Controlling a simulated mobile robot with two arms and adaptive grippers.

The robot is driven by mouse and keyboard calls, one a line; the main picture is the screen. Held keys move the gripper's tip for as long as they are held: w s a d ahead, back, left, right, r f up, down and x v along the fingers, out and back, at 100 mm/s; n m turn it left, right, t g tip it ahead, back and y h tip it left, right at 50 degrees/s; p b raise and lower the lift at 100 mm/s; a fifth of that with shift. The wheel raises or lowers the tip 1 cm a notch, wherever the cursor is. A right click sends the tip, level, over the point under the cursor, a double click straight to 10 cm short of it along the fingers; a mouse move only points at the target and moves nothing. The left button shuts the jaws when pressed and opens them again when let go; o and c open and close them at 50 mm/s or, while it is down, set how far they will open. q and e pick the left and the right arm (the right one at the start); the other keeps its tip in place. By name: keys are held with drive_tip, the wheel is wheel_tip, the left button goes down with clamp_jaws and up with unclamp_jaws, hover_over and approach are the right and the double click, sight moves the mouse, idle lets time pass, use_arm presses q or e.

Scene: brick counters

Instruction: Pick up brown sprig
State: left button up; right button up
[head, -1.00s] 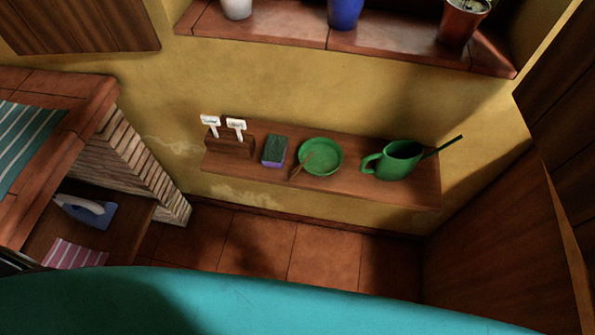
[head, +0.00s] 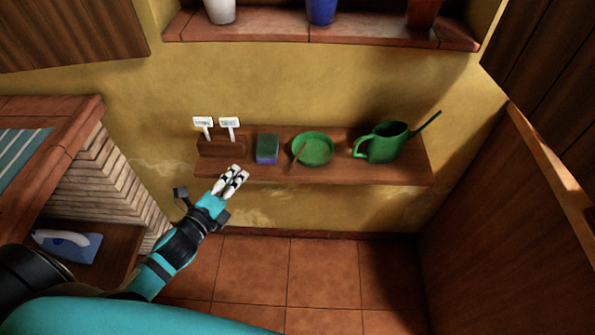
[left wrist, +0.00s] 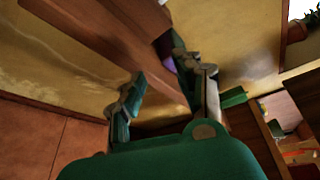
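The brown sprig (head: 298,156) is a thin brown stick in the head view. It leans over the left rim of the green dish (head: 316,150) on the wooden shelf (head: 345,172). My left gripper (head: 237,172) is in front of the shelf's front edge, left of the sprig and apart from it. In the left wrist view its two fingers (left wrist: 165,95) stand apart with nothing held between them. I cannot make out the sprig in that view. My right gripper is not in view.
On the shelf, a green and purple sponge (head: 267,150) lies left of the dish. A wooden block with white labels (head: 220,148) stands further left, and a green watering can (head: 383,143) stands right. A window ledge with pots (head: 260,30) is above. The tiled floor below is clear.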

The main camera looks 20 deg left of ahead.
sight(296, 157)
use_arm(q)
drive_tip(key=w+d+r+m+h, duration=0.1)
drive_tip(key=w+d+m+h, duration=0.1)
drive_tip(key=m, duration=0.3)
drive_tip(key=w+d+r+m+h+p, duration=0.1)
drive_tip(key=w+d+m+h, duration=0.2)
drive_tip(key=w+d+m, duration=0.1)
drive_tip(key=w+d+r+m+h, duration=0.1)
drive_tip(key=w+d+m+h, duration=0.2)
drive_tip(key=m, duration=0.3)
drive_tip(key=shift+r+g+p, duration=0.25)
drive_tip(key=shift+g+p, duration=0.05)
drive_tip(key=shift+p, duration=0.1)
drive_tip(key=shift+d+f+p+x, duration=0.1)
drive_tip(key=shift+p+x, duration=0.2)
drive_tip(key=shift+x, duration=1.2)
drive_tip(key=shift+d+f+p+x, duration=0.1)
drive_tip(key=shift+p+x, duration=0.15)
drive_tip(key=shift+x, duration=1.25)
drive_tip(key=shift+s, duration=0.2)
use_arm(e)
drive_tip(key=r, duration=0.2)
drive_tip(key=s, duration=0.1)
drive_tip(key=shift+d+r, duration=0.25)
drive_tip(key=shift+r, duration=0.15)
use_arm(q)
drive_tip(key=shift+c, duration=0.3)
clamp_jaws()
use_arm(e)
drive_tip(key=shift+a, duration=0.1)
